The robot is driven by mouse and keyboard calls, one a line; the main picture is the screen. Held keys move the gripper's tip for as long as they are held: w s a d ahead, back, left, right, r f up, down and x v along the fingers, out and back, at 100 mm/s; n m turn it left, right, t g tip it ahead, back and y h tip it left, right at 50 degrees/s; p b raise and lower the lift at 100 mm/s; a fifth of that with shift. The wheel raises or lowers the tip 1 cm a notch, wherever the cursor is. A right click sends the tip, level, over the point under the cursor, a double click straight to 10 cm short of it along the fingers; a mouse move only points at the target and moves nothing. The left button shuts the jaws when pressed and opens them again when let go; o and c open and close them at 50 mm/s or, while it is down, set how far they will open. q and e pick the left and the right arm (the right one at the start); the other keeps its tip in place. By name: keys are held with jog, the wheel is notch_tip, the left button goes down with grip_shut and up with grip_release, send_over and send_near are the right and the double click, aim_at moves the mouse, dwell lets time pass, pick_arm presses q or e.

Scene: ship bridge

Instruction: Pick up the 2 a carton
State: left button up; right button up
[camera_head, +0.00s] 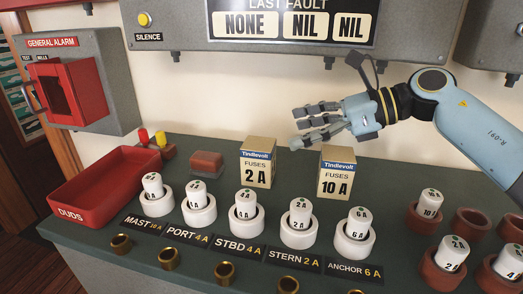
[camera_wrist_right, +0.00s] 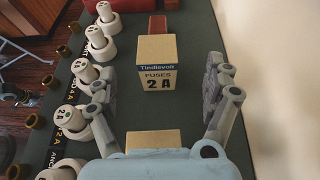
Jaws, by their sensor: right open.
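The 2 A carton (camera_head: 258,163) is a tan box with a blue Tindlevolt band and the words FUSES 2 A. It stands upright on the dark green counter behind the fuse holders. My right gripper (camera_head: 302,125) reaches in from the right, above the counter, with its fingers pointing left toward the carton. In the right wrist view the 2 A carton (camera_wrist_right: 157,80) shows ahead, centred between the spread fingers, with gaps on both sides. The right gripper is open and empty. My left gripper is not in view.
A 10 A carton (camera_head: 336,175) stands just right of the 2 A carton, below my gripper. White fuse holders (camera_head: 298,236) with fuses line the front. A red DUDS tray (camera_head: 107,190) is at left. A red-brown block (camera_head: 206,164) sits left of the carton. The wall is behind.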

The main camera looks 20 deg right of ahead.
aim_at(253, 142)
jog(key=x, duration=0.4)
jog(key=shift+w+a+p, duration=0.1)
jog(key=shift+a+p, duration=0.25)
jog(key=shift+a, duration=0.05)
jog(key=p+x, duration=0.1)
jog(key=x, duration=0.3)
jog(key=shift+a+f, duration=0.25)
jog(key=shift+w+a+f, duration=0.25)
jog(key=shift+c, duration=0.3)
jog(key=c, duration=1.3)
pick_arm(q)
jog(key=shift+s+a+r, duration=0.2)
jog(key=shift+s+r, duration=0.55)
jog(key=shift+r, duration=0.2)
pick_arm(e)
jog(key=shift+c, duration=0.9)
jog(key=shift+r, duration=0.15)
